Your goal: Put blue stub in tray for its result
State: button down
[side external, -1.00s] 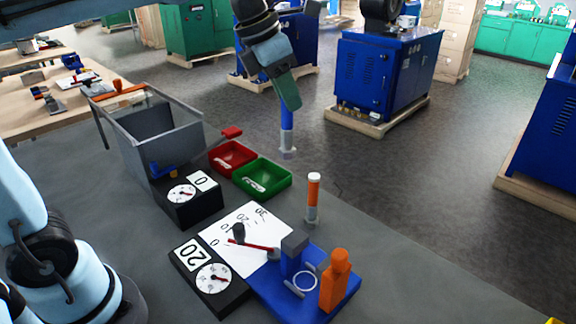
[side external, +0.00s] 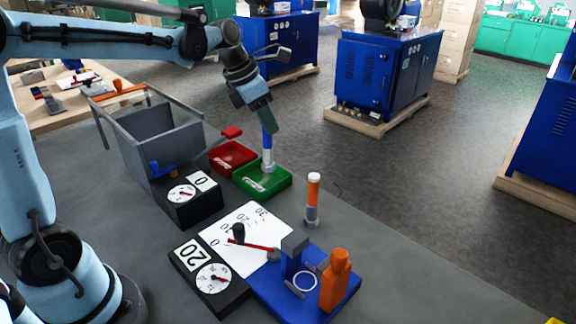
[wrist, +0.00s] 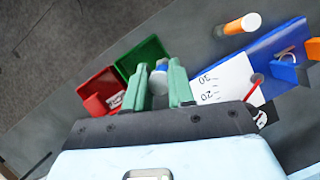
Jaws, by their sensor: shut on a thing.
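The blue stub (side external: 267,142) is upright, with a grey-white lower end. My gripper (side external: 266,126) is shut on its upper part. The stub's lower end is over the green tray (side external: 286,184) in the side view; whether it touches the tray floor I cannot tell. In the wrist view, the stub (wrist: 159,78) shows between the two green fingers of my gripper (wrist: 161,88), with the green tray (wrist: 148,50) beside it. The red tray (side external: 222,170) stands left of the green tray. An orange stub (side external: 313,190) with a white top stands upright on the table.
A blue tester (side external: 262,290) with a red pointer, white scale sheet (side external: 225,250) and orange handle is in front. One black dial box (side external: 205,290) reads 20; another (side external: 190,208) reads 0. A grey bin (side external: 160,135) stands behind left. The table's right is clear.

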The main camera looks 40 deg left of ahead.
jog(key=w+a+f, duration=0.1)
jog(key=a+f, duration=0.3)
jog(key=f, duration=0.3)
jog(key=shift+w+a, duration=0.2)
jog(key=shift+w, duration=0.05)
jog(key=c, duration=1)
grip_release()
jog(key=shift+o, duration=0.2)
